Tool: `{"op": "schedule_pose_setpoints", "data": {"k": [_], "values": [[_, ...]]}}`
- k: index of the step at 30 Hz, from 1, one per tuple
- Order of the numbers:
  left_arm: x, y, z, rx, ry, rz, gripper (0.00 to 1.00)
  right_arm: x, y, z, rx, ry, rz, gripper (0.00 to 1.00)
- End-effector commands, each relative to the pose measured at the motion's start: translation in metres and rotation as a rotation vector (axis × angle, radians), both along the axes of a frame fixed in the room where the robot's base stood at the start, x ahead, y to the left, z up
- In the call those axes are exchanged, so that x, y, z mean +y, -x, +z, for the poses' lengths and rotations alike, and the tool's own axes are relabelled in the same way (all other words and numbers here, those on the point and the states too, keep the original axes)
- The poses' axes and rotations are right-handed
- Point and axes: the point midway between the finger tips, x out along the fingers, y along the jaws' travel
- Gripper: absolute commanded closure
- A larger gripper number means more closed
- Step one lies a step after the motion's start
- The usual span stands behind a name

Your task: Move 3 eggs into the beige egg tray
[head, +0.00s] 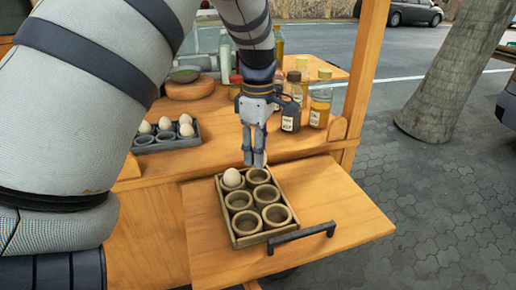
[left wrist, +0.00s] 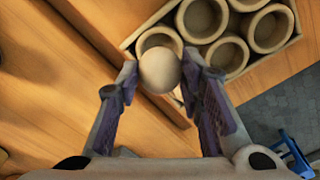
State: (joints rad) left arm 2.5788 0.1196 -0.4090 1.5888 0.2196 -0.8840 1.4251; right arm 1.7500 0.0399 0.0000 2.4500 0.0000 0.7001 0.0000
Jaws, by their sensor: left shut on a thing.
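The beige egg tray (head: 240,241), with six round cups, lies on the pulled-out wooden board. My left gripper (head: 255,161) points down just over the tray's far edge. In the left wrist view its fingers (left wrist: 160,78) are closed on both sides of a held egg (left wrist: 159,71), beside an empty cup. In the head view the fingers mostly hide this egg. My right gripper is not in view.
A dark tray (head: 160,146) with several eggs (head: 165,123) stands on the counter at left. Bottles (head: 320,107) and jars stand behind my left gripper. The board has a dark handle (head: 301,236) at its front. The board is bare right of the beige tray.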

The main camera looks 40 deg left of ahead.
Motion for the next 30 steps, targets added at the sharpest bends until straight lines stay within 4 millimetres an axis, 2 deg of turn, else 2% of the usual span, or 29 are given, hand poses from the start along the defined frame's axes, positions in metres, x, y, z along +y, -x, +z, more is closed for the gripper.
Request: {"op": "schedule_pose_setpoints", "data": {"k": [13, 14, 15, 17, 26, 30], "values": [[0.0, 0.0, -0.004, 0.0, 0.0, 0.0, 0.75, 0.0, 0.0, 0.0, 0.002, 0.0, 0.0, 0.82], [0.0, 0.0, -0.004, 0.0, 0.0, 0.0, 0.61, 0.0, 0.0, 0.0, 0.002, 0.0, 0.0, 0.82], [0.0, 0.0, -0.004, 0.0, 0.0, 0.0, 0.52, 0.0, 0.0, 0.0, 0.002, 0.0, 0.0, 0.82], [0.0, 0.0, -0.004, 0.0, 0.0, 0.0, 0.43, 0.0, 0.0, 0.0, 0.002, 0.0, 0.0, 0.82], [0.0, 0.0, -0.002, -0.001, 0.0, 0.0, 0.43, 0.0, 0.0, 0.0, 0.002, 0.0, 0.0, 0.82], [0.0, -0.001, 0.022, -0.006, -0.003, -0.001, 0.43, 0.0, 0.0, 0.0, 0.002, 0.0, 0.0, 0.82]]}}
